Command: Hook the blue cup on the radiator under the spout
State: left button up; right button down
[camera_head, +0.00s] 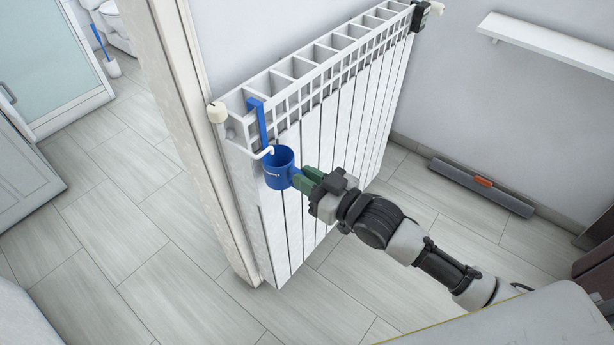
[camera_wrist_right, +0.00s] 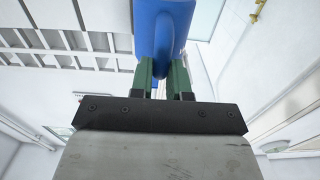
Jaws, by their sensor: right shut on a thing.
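The blue cup (camera_head: 280,169) is at the near left end of the white radiator (camera_head: 318,140), upright in front of its panels. A blue strap-like hook (camera_head: 258,118) rises from the cup to the radiator's top edge. A small white spout (camera_head: 264,152) ends at the cup's rim. My right gripper (camera_head: 306,180) has green fingers shut on the cup's right side, probably its handle. In the right wrist view the cup (camera_wrist_right: 163,30) is between the green fingers (camera_wrist_right: 160,75). Whether the hook bears on the radiator's edge cannot be told. My left gripper is not in view.
A white valve knob (camera_head: 217,112) sits at the radiator's left end beside the door frame (camera_head: 180,100). A white shelf (camera_head: 550,45) is on the right wall. A grey broom head (camera_head: 480,186) lies along the floor at right. The tiled floor at left is clear.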

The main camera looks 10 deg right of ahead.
jog(key=shift+f+b, duration=0.45)
jog(key=shift+f, duration=0.3)
jog(key=c, duration=0.5)
grip_release()
jog(key=shift+p+v, duration=1.55)
jog(key=shift+v, duration=2.95)
jog(key=shift+f, duration=0.1)
